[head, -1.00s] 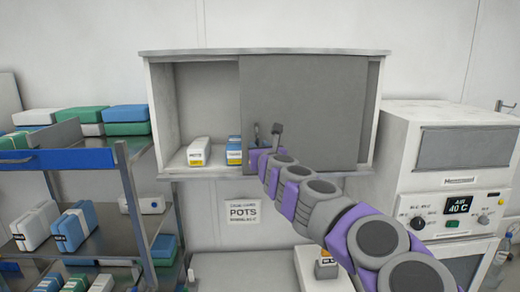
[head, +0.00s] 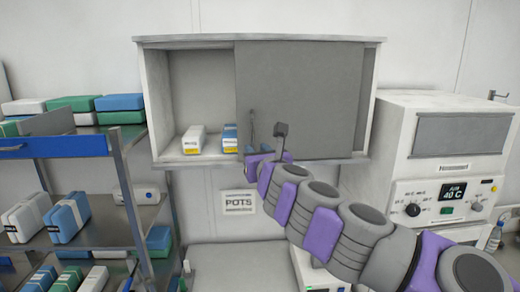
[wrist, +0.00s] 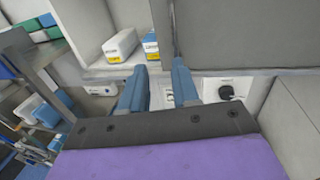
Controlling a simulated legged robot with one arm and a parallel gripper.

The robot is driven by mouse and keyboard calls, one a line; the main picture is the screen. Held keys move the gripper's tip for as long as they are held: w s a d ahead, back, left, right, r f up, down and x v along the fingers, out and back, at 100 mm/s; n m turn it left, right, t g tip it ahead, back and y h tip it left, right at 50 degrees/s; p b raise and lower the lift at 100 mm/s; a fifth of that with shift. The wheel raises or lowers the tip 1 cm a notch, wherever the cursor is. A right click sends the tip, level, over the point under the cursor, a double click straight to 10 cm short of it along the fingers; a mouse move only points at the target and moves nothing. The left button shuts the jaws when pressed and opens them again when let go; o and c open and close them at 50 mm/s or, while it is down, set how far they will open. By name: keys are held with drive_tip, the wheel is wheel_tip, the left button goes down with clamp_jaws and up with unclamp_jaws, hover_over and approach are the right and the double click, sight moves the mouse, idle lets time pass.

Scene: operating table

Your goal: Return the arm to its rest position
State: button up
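My arm (head: 325,225) with grey and purple links reaches from the lower right toward the wall cabinet (head: 200,88). My gripper (wrist: 159,68) is in front of the cabinet's lower edge. In the wrist view its two blue fingers stand apart with nothing held between them. In the head view the fingers are mostly hidden behind the wrist. The grey sliding door (head: 305,90) covers the cabinet's right part; the left part is open. I cannot tell whether the gripper touches the door.
A white box (head: 194,139) and a blue box (head: 230,137) stand on the cabinet floor. A shelf rack (head: 90,235) with several boxes stands at left. A white oven (head: 400,140) stands at right. The counter (head: 235,270) below the cabinet has bare room.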

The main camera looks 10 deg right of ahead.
drive_tip(key=s+a+r+n+g+y+b, duration=0.2)
drive_tip(key=s+a+n+y+b, duration=0.2)
drive_tip(key=s+a+n+y, duration=0.65)
drive_tip(key=s+a+f+n+g+h+b, duration=0.1)
drive_tip(key=s+a+f+n+g, duration=0.15)
drive_tip(key=s+f+n, duration=0.4)
drive_tip(key=s+a+f+n+g+h+b, duration=0.1)
drive_tip(key=s+a+f+n+g+h, duration=0.2)
drive_tip(key=f+n, duration=0.5)
drive_tip(key=s+d+f+n+g+h+b, duration=0.25)
drive_tip(key=s+d+f, duration=0.2)
drive_tip(key=f, duration=0.45)
drive_tip(key=s+d+f+n+g+h+b, duration=0.15)
drive_tip(key=s+d+f+n+g, duration=0.3)
drive_tip(key=f, duration=0.55)
drive_tip(key=s+d+f+n+g+h+b, duration=0.1)
drive_tip(key=s+d+f+g+h, duration=0.1)
drive_tip(key=s+d+f, duration=0.3)
drive_tip(key=s+d+f+n+g+h+b, duration=0.1)
drive_tip(key=s+d+f+g+h, duration=0.2)
drive_tip(key=s+d+f, duration=0.3)
drive_tip(key=s+d, duration=0.2)
drive_tip(key=s, duration=0.2)
drive_tip(key=shift+s+d+h, duration=0.3)
drive_tip(key=shift+d+h, duration=0.05)
